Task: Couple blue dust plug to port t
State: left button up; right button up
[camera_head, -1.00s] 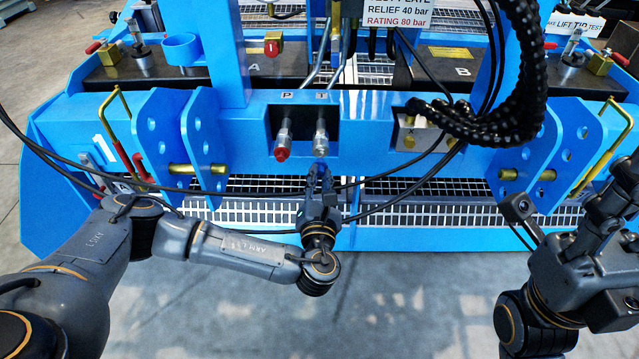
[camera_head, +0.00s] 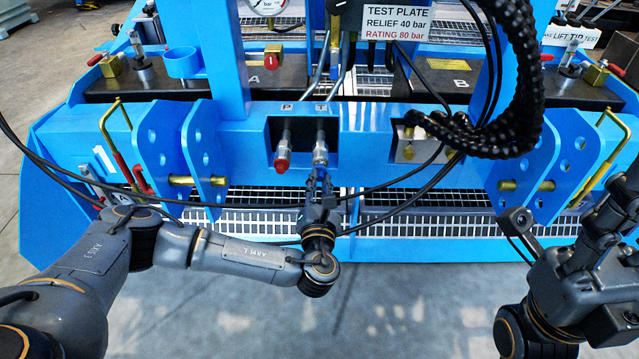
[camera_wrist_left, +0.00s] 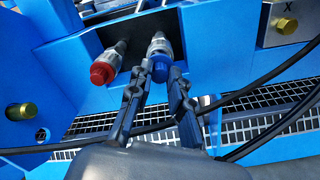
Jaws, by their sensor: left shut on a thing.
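Port T (camera_head: 320,150) is a silver fitting in the recess of the blue beam, under the letter T; it also shows in the left wrist view (camera_wrist_left: 158,46). The blue dust plug (camera_wrist_left: 160,70) lies at the front end of port T, in line with it. I cannot tell how far it is seated. My left gripper (camera_head: 317,173) is below the port, with its two fingertips (camera_wrist_left: 157,88) at either side of the plug, shut on it. In the head view the fingers hide the plug. My right gripper is at the right edge, its fingers unclear.
Port P (camera_head: 284,142) with a red cap (camera_head: 282,161) is close on the left of port T. Black hoses (camera_head: 420,187) cross near the gripper on the right. Blue lug plates (camera_head: 203,150) stand farther left. A metal grating (camera_head: 260,218) lies below.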

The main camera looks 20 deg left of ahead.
pick_arm(q)
jog(key=shift+w, duration=0.25)
jog(key=shift+x, duration=0.9)
jog(key=o, duration=0.9)
jog(key=shift+s, duration=0.1)
jog(key=v, duration=1.2)
jog(key=shift+d, duration=0.1)
